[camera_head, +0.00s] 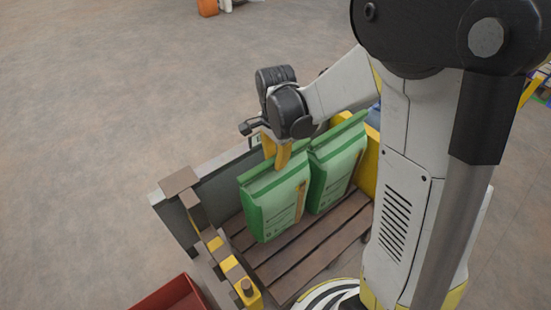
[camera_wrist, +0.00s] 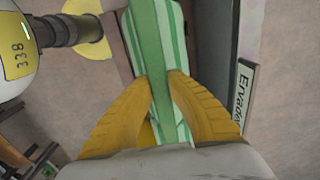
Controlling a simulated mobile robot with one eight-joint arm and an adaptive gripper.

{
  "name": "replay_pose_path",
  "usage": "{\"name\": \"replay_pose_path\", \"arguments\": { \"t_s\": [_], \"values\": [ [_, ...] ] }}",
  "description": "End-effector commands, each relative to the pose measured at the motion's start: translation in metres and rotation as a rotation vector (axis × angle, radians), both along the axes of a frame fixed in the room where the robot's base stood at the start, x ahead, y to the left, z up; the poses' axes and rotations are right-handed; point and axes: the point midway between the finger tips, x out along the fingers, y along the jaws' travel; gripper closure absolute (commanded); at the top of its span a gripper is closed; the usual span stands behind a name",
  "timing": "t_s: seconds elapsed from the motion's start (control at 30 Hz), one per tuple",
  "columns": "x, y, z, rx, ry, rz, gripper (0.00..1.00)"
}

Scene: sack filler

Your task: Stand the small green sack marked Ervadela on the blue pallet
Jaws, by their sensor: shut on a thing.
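My gripper (camera_head: 277,158) has its yellow fingers on the top edge of the left green sack (camera_head: 273,205). In the wrist view the fingers (camera_wrist: 162,78) are shut on the green folded top of this sack (camera_wrist: 160,45). The sack is upright; I cannot tell whether its base touches the brown slats under it. A second green sack (camera_head: 338,168) stands upright close on its right. The print on both sacks is too small to read. A plate reading "Ervade…" (camera_wrist: 243,95) is right of the held sack in the wrist view. I cannot make out the blue pallet.
The brown slatted deck (camera_head: 318,245) is enclosed by a grey panel (camera_head: 226,185) at the back left and yellow parts (camera_head: 372,165) at the right. Yellow-marked posts (camera_head: 232,268) edge its left side. A red bin (camera_head: 172,296) is at the bottom. Open floor lies left.

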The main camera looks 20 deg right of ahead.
Motion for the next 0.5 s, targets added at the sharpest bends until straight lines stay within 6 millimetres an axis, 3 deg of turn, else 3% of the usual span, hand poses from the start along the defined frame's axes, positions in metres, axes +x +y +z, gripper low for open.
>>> {"name": "replay_pose_path", "arguments": {
  "t_s": [0.5],
  "values": [
    [0.0,0.0,-0.061,0.0,0.0,0.001,1.0]
  ]
}}
